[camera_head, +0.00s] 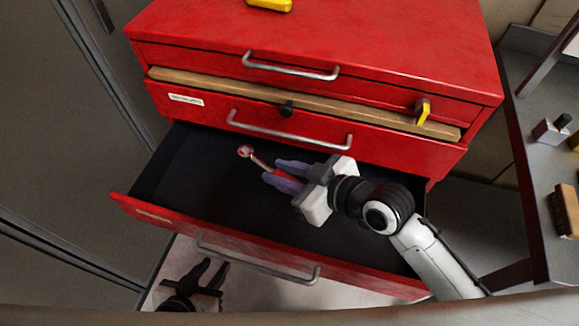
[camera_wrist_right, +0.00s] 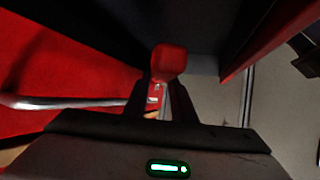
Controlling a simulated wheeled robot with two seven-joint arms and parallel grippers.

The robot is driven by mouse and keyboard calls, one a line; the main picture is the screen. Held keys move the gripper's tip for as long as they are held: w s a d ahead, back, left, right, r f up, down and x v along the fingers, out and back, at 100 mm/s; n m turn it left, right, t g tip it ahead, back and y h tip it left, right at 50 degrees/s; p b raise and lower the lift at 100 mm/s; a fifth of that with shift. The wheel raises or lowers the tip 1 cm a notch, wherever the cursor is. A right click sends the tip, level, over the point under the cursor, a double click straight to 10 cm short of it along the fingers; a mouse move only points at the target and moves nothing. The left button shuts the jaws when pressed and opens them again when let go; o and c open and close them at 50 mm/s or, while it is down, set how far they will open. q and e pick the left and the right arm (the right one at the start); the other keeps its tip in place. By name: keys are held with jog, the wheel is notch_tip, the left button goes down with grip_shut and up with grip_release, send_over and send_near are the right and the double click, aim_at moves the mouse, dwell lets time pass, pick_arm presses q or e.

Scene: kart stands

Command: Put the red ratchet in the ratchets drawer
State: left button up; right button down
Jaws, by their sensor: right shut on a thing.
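The red ratchet (camera_head: 262,163) is held in my right gripper (camera_head: 276,175). Its silver round head (camera_head: 245,152) sticks out beyond the fingertips, to the upper left. Its red handle (camera_wrist_right: 168,62) shows between the fingers in the right wrist view. The lowest visible drawer (camera_head: 205,162) is pulled out, with a dark interior that looks empty. My right gripper is over this open drawer; its height above the floor of the drawer is unclear. The drawer's front label is too small to read. My left gripper (camera_head: 208,273) is low at the bottom left, outside the drawer front, empty with fingers apart.
The red cabinet (camera_head: 400,50) has two closed drawers above the open one, with a wooden strip (camera_head: 300,103) between them. A yellow object (camera_head: 268,4) lies on top. A grey shelf unit (camera_head: 535,190) with small items stands at the right. A grey locker (camera_head: 60,150) is at the left.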

notch_tip(320, 180, down, 13)
jog(key=b, duration=0.2)
jog(key=shift+s+r+b, duration=0.1)
jog(key=shift+s+b, duration=0.05)
jog(key=shift+b, duration=0.15)
jog(key=w, duration=0.2)
jog(key=w+d, duration=0.1)
jog(key=shift+r, duration=0.35)
jog(key=shift+w+d, duration=0.2)
jog(key=shift+w, duration=0.35)
jog(key=w, duration=0.2)
jog(key=w+d+f, duration=0.1)
jog(key=shift+w+d+b, duration=0.1)
jog(key=shift+w+b, duration=0.25)
jog(key=shift+b, duration=0.05)
jog(key=shift+f, duration=0.15)
jog(key=shift+f+b, duration=0.2)
jog(key=shift+b, duration=0.1)
jog(key=c, duration=1.5)
grip_release()
jog(key=shift+s, duration=0.1)
jog(key=shift+r, duration=0.1)
